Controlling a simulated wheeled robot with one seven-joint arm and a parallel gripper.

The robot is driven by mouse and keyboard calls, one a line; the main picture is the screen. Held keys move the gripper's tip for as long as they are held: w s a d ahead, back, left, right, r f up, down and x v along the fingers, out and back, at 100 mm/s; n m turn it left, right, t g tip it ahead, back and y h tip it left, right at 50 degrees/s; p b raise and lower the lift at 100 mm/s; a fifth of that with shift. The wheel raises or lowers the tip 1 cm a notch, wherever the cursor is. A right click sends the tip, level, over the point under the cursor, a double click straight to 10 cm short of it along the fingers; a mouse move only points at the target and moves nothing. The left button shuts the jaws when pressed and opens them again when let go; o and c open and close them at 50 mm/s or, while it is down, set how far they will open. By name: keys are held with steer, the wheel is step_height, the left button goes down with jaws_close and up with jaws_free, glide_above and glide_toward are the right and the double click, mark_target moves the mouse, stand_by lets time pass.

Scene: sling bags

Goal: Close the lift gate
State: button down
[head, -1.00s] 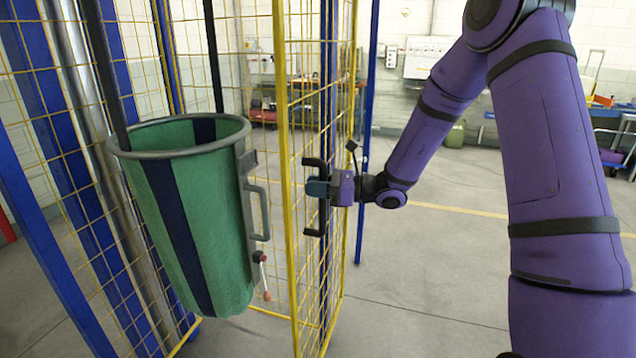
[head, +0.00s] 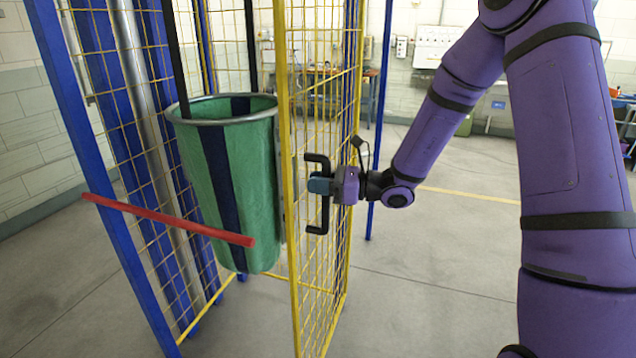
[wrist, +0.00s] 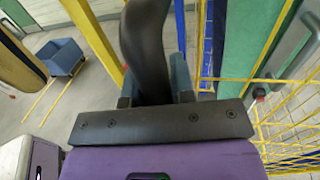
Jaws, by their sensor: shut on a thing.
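The lift gate (head: 291,262) is a yellow-framed mesh panel in the middle of the head view. It stands ajar, with an open gap between its near yellow edge and the blue post (head: 98,170) on the left. A black D-shaped handle (head: 317,228) sits on its outer face. My gripper (head: 322,186) is shut on this handle from the right. In the wrist view the dark handle bar (wrist: 147,45) passes between the blue-grey fingers of my gripper (wrist: 155,88). The far side of the handle is hidden.
A green and navy sling bag (head: 262,180) hangs inside the cage, just left of the gate's edge. A red bar (head: 170,218) sticks out from the left post across the gap. The grey floor (head: 430,290) right of the gate is clear.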

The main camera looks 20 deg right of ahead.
steer(key=shift+s+a+f, duration=0.1)
steer(key=shift+s+a, duration=0.1)
steer(key=shift+s, duration=0.05)
steer(key=c, duration=1)
jaws_free()
steer(key=shift+s, duration=0.1)
steer(key=v, duration=1)
steer(key=shift+s+d, duration=0.1)
steer(key=shift+d, duration=0.3)
